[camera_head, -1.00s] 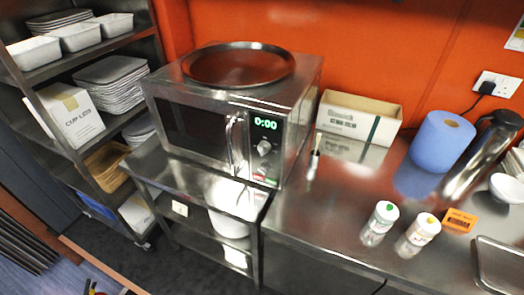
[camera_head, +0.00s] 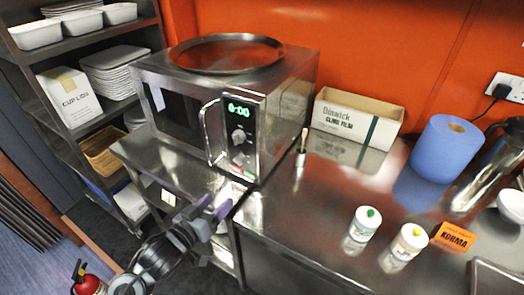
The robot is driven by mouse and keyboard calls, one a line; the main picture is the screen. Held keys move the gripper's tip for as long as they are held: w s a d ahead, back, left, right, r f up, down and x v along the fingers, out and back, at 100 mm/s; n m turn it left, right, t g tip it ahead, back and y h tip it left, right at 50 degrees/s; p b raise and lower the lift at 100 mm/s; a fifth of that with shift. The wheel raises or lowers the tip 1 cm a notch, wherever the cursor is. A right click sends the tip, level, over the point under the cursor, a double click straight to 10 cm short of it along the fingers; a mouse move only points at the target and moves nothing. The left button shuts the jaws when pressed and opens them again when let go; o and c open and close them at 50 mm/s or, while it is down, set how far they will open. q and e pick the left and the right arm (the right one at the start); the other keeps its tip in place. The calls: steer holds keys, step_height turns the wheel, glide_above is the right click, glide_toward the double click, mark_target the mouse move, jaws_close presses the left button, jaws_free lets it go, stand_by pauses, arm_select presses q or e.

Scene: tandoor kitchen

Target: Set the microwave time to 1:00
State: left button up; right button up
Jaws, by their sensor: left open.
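The steel microwave (camera_head: 182,104) stands on a metal stand, its door closed with a curved handle (camera_head: 208,133). Its green display (camera_head: 239,109) reads 0:00. Below the display is a round dial (camera_head: 239,136), with coloured buttons or labels at the panel's bottom that are too small to read. My left gripper (camera_head: 215,206) is open and empty, with purplish fingertips, below and in front of the control panel, apart from it. My right gripper is out of view.
A round tray (camera_head: 227,50) lies on top of the microwave. To its right, the steel counter holds a cardboard box (camera_head: 355,117), a blue roll (camera_head: 445,148), two shakers (camera_head: 361,228) and an orange KORMA card (camera_head: 455,237). A fire extinguisher (camera_head: 86,281) is at lower left.

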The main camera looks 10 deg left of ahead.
arm_select(q)
steer(key=w+r+t+b, duration=0.1)
steer(key=w+r, duration=0.3)
steer(key=r, duration=0.2)
steer(key=m+t, duration=0.1)
glide_toward(235, 140)
steer(key=p+x, duration=0.2)
steer(key=x, duration=0.7)
steer(key=shift+w+a, duration=0.1)
steer(key=shift+w, duration=0.05)
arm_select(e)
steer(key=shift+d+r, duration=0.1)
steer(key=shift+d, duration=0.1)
arm_select(q)
steer(key=c, duration=1.1)
steer(key=shift+o, duration=0.2)
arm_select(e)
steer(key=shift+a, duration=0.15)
